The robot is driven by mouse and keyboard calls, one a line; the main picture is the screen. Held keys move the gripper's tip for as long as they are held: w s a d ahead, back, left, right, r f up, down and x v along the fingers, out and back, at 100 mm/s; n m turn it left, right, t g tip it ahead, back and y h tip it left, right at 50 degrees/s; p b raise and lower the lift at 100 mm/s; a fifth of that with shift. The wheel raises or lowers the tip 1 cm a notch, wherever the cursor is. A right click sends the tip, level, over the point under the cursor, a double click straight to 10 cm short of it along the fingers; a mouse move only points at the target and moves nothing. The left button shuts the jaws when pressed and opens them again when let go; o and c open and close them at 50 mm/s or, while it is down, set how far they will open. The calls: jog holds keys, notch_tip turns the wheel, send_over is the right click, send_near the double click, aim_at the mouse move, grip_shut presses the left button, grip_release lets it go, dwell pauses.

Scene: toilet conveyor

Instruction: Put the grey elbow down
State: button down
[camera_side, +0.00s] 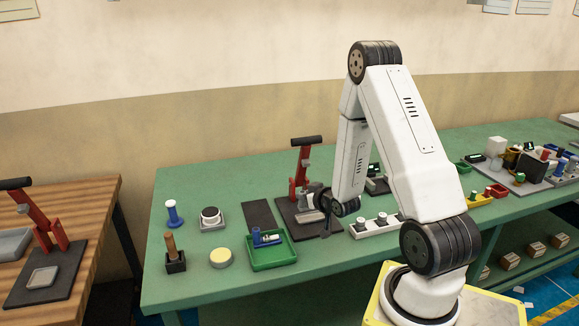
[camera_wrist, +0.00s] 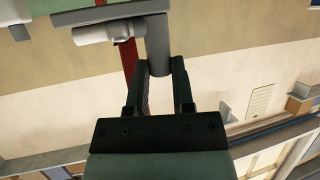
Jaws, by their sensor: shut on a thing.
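The grey elbow (camera_wrist: 157,48) shows in the wrist view as an upright grey cylinder between my fingertips. My gripper (camera_wrist: 158,68) is shut on it. A grey bar (camera_wrist: 85,17) and a paler cylinder (camera_wrist: 105,33) adjoin its top end; I cannot tell which of these belong to the elbow. In the side view my gripper (camera_side: 326,226) points down, low over the table beside the red press. A pale grey piece (camera_side: 311,216) lies close to its left, at the press base. The held elbow is hard to make out there.
The red lever press (camera_side: 301,165) stands on a dark base just behind my gripper. A green tray (camera_side: 273,257) with blue parts is to the left, and a white holder (camera_side: 372,229) to the right. A dark mat (camera_side: 259,215) lies bare left of the press.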

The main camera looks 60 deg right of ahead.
jog(key=shift+f, duration=1.8)
jog(key=shift+f, duration=0.2)
jog(key=shift+c, duration=2.4)
grip_release()
jog(key=shift+s, duration=0.1)
jog(key=v, duration=0.7)
jog(key=shift+s+a+r, duration=0.2)
jog(key=shift+a+r, duration=0.05)
